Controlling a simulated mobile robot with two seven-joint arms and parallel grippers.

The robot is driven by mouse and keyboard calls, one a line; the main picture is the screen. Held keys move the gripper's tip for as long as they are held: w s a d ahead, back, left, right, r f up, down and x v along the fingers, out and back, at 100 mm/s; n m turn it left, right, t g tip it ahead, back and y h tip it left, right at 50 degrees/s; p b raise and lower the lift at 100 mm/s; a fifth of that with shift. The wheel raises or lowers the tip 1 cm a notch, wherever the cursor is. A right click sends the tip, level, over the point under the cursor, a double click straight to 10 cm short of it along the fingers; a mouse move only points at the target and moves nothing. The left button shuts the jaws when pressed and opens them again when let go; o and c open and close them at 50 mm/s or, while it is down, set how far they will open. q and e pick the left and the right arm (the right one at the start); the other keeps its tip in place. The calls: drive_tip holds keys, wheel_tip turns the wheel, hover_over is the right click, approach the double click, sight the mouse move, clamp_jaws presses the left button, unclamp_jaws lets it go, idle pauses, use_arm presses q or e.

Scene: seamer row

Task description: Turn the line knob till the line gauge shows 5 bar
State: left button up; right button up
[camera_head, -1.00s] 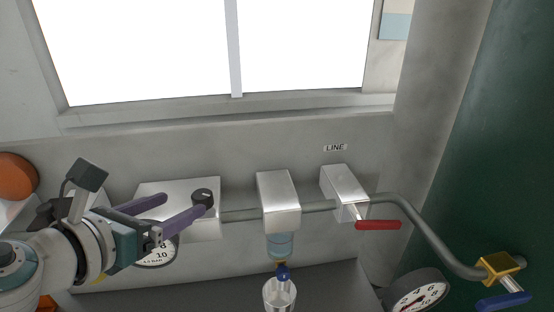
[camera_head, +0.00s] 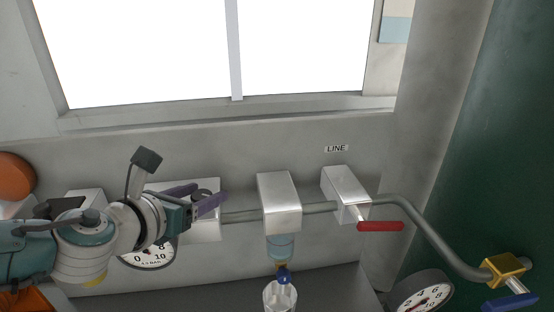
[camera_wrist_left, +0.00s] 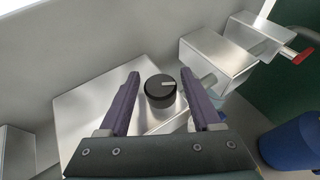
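The black knob (camera_head: 203,193) with a pale pointer mark sits on a silver box (camera_head: 207,229); it also shows in the left wrist view (camera_wrist_left: 160,91), its mark pointing right. My left gripper (camera_head: 210,191) is open, with one purple finger on each side of the knob. In the left wrist view (camera_wrist_left: 160,73) gaps show between the knob and both fingers. A white dial gauge (camera_head: 150,256) is below the box, partly hidden by my left arm; its needle cannot be read clearly. My right gripper is not in view.
A LINE label (camera_head: 336,148) is on the wall above a silver box with a red lever (camera_head: 380,226). A second gauge (camera_head: 420,293) is at lower right, near a yellow valve (camera_head: 502,268) with a blue handle. A pipe (camera_head: 425,232) runs between.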

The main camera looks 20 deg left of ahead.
use_arm(q)
clamp_jaws()
drive_tip(key=shift+f+h+b, duration=0.1)
drive_tip(key=shift+h+b, duration=0.2)
drive_tip(key=shift+b, duration=0.15)
drive_tip(key=m+h+b, duration=0.2)
drive_tip(key=b, duration=0.4)
drive_tip(key=m+g+h+b, duration=0.1)
drive_tip(key=m+h+b, duration=0.2)
drive_tip(key=b, duration=0.2)
drive_tip(key=shift+f+h+b, duration=0.2)
drive_tip(key=shift+h+b, duration=0.1)
drive_tip(key=shift+b, duration=0.05)
drive_tip(key=shift+r+m+h+b, duration=0.3)
drive_tip(key=shift+m+b, duration=0.1)
drive_tip(key=shift+b, duration=0.2)
drive_tip(key=shift+g, duration=0.3)
drive_tip(key=shift+o, duration=1.1)
unclamp_jaws()
